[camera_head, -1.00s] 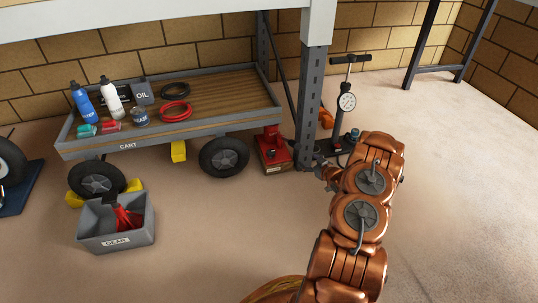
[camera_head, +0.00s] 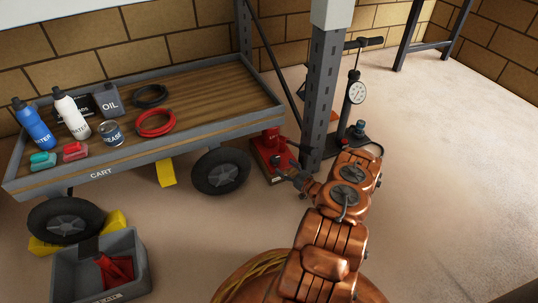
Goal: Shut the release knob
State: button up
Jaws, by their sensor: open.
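My gripper (camera_head: 283,168) is at the jack's lower right side, low near the floor. It looks very close to the jack, but I cannot tell whether it touches. Its fingers are small and dark here; it is open, with nothing seen between them.
The grey post (camera_head: 323,95) rises just behind my gripper. A floor pump (camera_head: 352,130) with a gauge stands to its right. The cart (camera_head: 200,133) holds bottles, cans and coils. A grey crate (camera_head: 70,275) sits front left. Floor at right is clear.

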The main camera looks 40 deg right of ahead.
aim_at(279, 161)
jog(key=w+b, duration=0.1)
jog(key=w, duration=0.2)
jog(key=w+b, duration=0.2)
jog(key=w, duration=0.1)
jog(key=shift+w+d+f, duration=0.1)
jog(key=shift+d, duration=0.1)
jog(key=shift+w, duration=0.55)
